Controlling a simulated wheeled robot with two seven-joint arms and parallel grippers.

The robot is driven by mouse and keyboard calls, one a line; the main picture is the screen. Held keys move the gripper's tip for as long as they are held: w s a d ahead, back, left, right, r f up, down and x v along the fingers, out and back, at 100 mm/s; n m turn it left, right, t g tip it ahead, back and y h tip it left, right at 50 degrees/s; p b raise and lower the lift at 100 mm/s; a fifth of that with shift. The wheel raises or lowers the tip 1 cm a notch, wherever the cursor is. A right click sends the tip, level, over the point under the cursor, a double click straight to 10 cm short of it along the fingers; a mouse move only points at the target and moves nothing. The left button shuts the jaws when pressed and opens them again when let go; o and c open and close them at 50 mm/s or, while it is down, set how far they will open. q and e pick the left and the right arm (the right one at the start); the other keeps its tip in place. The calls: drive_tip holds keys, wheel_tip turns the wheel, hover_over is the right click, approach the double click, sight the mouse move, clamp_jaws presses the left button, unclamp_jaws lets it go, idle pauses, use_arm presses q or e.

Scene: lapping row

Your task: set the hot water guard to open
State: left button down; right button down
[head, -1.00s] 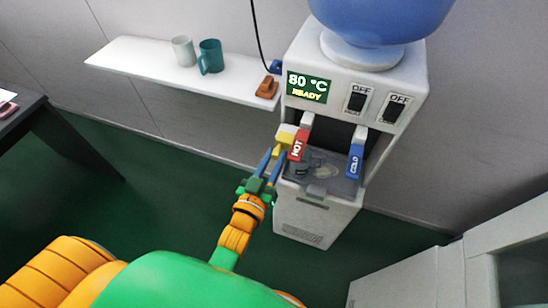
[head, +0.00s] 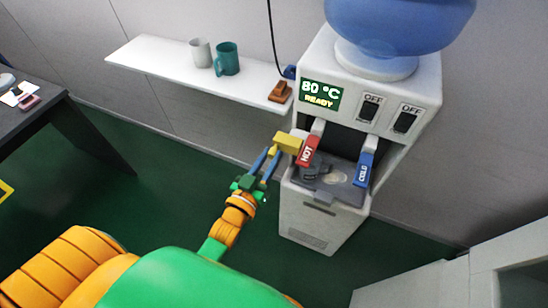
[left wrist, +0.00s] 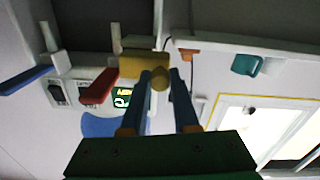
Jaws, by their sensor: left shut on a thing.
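The hot water guard is a yellow block (head: 287,143) at the left of the red HOT lever (head: 308,152) on the white water dispenser (head: 312,225). My left gripper (head: 271,157) reaches up to it from the lower left, its blue fingers shut on the guard's knob. In the left wrist view the yellow guard (left wrist: 133,66) is beyond the fingertips (left wrist: 162,78), with a round yellow knob between them. The red lever (left wrist: 98,88) is apart to its left there. My right gripper is not in view.
A blue COLD lever (head: 364,168) hangs right of the red one. The display (head: 320,95) reads 80 °C READY; both switches (head: 370,107) read OFF. A white shelf (head: 160,60) with two mugs (head: 227,59) is at the left. A white cabinet (head: 430,285) stands lower right.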

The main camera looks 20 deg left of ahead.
use_arm(q)
drive_tip(key=c, duration=0.7)
unclamp_jaws()
drive_tip(key=shift+a, duration=0.25)
drive_tip(key=shift+o, duration=0.2)
drive_tip(key=shift+s, duration=0.1)
drive_tip(key=s, duration=0.7)
drive_tip(key=shift+a, duration=0.25)
